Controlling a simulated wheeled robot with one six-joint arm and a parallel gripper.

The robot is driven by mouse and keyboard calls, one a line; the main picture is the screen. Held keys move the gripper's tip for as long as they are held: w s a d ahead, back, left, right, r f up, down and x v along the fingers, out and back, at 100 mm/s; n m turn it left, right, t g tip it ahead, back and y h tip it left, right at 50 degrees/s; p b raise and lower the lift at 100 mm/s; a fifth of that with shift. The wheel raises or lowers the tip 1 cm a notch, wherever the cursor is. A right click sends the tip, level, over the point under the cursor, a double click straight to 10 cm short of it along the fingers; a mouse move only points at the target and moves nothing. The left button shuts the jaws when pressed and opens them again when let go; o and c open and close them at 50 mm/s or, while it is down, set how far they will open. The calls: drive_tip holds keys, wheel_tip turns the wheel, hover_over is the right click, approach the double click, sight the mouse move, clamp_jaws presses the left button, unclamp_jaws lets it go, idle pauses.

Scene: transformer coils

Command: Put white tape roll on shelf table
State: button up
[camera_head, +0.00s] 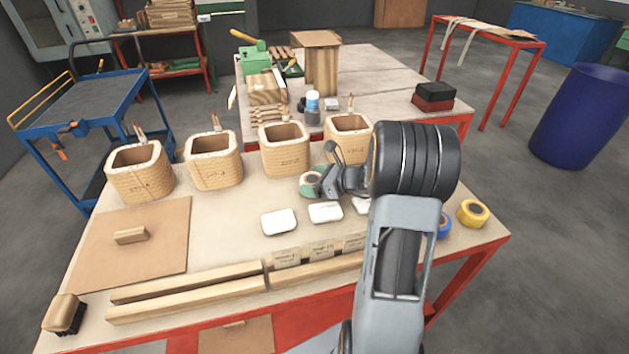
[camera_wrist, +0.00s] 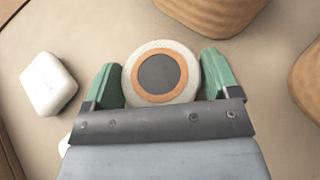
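The white tape roll (camera_wrist: 131,72), with an orange core and dark centre, lies between the two green fingers of my gripper (camera_wrist: 161,78) in the wrist view. The fingers stand at opposite sides of the roll, very close to it; I cannot tell whether they press on it. In the head view the roll (camera_head: 312,177) shows low at the table top (camera_head: 243,226), partly hidden by my gripper (camera_head: 318,186). A red-framed table with a lower shelf (camera_head: 178,70) stands at the back left, bearing stacked boards and boxes.
Several wound coils (camera_head: 139,172) stand behind and left of my gripper. White blocks (camera_head: 279,222) lie in front. A yellow tape roll (camera_head: 473,213) and a blue roll (camera_head: 445,226) lie at the right. A blue cart (camera_head: 92,100) stands left, a blue barrel (camera_head: 584,117) right.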

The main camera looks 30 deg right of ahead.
drive_tip(key=o, duration=0.3)
drive_tip(key=shift+r, duration=0.1)
drive_tip(key=shift+d+r, duration=0.1)
drive_tip(key=shift+r, duration=0.15)
drive_tip(key=p+v, duration=0.1)
drive_tip(key=v, duration=1)
drive_tip(key=shift+s+d+r+p, duration=0.15)
drive_tip(key=shift+s+d+p, duration=0.05)
drive_tip(key=shift+s+p, duration=0.1)
